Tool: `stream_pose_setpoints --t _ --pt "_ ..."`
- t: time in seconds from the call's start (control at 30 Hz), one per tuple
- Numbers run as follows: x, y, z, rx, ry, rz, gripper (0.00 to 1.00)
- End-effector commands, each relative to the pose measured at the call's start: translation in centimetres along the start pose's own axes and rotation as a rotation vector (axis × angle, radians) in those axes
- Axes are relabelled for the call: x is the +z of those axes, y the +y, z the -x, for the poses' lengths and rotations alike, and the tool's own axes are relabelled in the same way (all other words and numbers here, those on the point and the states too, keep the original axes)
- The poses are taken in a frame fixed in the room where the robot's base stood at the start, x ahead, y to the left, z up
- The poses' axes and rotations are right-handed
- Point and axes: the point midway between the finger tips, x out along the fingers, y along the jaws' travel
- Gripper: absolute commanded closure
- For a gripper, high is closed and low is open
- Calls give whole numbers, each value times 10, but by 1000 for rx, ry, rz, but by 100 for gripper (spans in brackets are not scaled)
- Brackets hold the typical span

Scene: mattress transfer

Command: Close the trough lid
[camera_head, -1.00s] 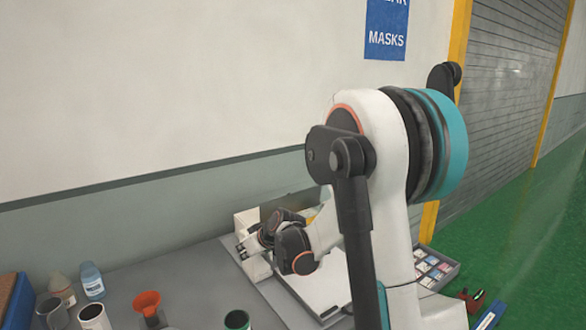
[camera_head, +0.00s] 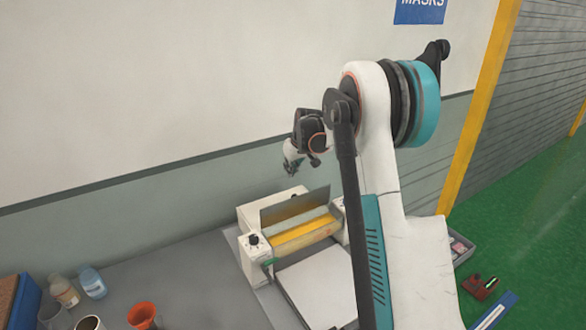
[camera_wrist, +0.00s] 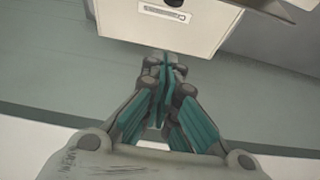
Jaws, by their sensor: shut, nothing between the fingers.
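The cream machine (camera_head: 252,262) stands on the grey bench against the wall, with a yellow trough (camera_head: 300,231) across its top. The trough lid (camera_head: 289,207), a thin grey plate, stands raised behind the yellow trough. My gripper (camera_head: 291,172) is above and behind the machine, near the wall, apart from the lid. In the wrist view my gripper (camera_wrist: 167,62) is shut and empty, its teal fingers together. A cream side of the machine (camera_wrist: 175,27) shows beyond the fingertips, and a corner of a grey plate shows at upper right. My arm hides the machine's right end in part.
A flat white bed (camera_head: 315,285) extends from the machine's front. An orange funnel (camera_head: 141,314), a clear bottle (camera_head: 92,283) and cups stand at the left. A grey tray (camera_head: 462,250) and a red item (camera_head: 480,287) lie at the right.

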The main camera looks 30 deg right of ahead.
Motion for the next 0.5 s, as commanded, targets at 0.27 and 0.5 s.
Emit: stream_pose_setpoints --t 0.27,0.5 --pt "0 0 -52 0 1 2 100" --pt "9 0 -72 1 1 0 100"
